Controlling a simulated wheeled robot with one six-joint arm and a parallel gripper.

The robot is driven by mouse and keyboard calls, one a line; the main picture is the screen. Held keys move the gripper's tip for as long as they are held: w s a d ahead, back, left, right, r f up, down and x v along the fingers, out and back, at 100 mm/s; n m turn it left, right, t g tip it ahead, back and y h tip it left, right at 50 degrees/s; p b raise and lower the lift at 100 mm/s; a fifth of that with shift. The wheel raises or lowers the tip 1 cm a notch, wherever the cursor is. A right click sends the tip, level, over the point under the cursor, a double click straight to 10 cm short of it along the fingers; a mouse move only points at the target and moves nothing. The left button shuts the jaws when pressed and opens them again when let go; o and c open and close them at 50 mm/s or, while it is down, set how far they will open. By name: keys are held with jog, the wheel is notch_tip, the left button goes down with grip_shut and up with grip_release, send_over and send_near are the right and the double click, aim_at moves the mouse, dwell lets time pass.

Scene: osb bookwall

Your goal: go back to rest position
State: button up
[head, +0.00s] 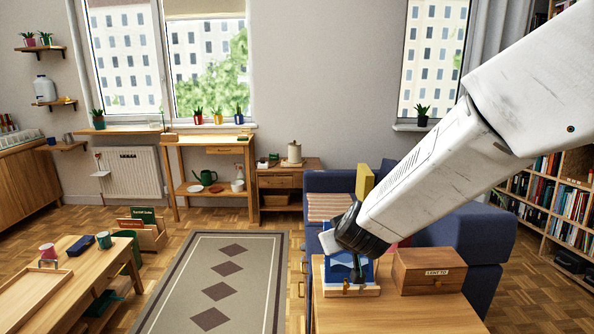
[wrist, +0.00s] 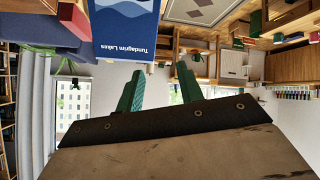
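My gripper (head: 356,272) is at the end of the white arm, low over the small wooden table (head: 400,315). In the wrist view, my gripper's two green fingers (wrist: 159,68) stand apart with nothing seen between them. A blue book titled "Tundagrim Lakes" (wrist: 125,28) is just beyond the fingertips in that view. In the head view, the blue book (head: 335,279) stands on a wooden holder (head: 362,291), partly hidden by my gripper. I cannot tell whether a finger touches it.
A wooden box with a label (head: 429,271) stands right of the holder. A blue sofa (head: 470,238) is behind the table. A low table (head: 60,275) with mugs and a tray is at left. The patterned rug (head: 215,282) is clear. Bookshelves (head: 560,200) line the right.

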jog(key=s+d+r+g+y, duration=0.1)
jog(key=s+d+r+g, duration=0.2)
jog(key=s, duration=0.4)
jog(key=s+d+r+g+y, duration=0.1)
jog(key=s+d+r, duration=0.2)
jog(key=s+r, duration=0.3)
jog(key=s+d+m+g+h, duration=0.1)
jog(key=s+d, duration=0.4)
jog(key=s, duration=0.6)
jog(key=s+d+m+g+h, duration=0.2)
jog(key=s+d, duration=0.4)
jog(key=s, duration=0.5)
jog(key=shift+s+r+m+g, duration=0.15)
jog(key=shift+s+m+g, duration=0.2)
jog(key=shift+m+g, duration=0.55)
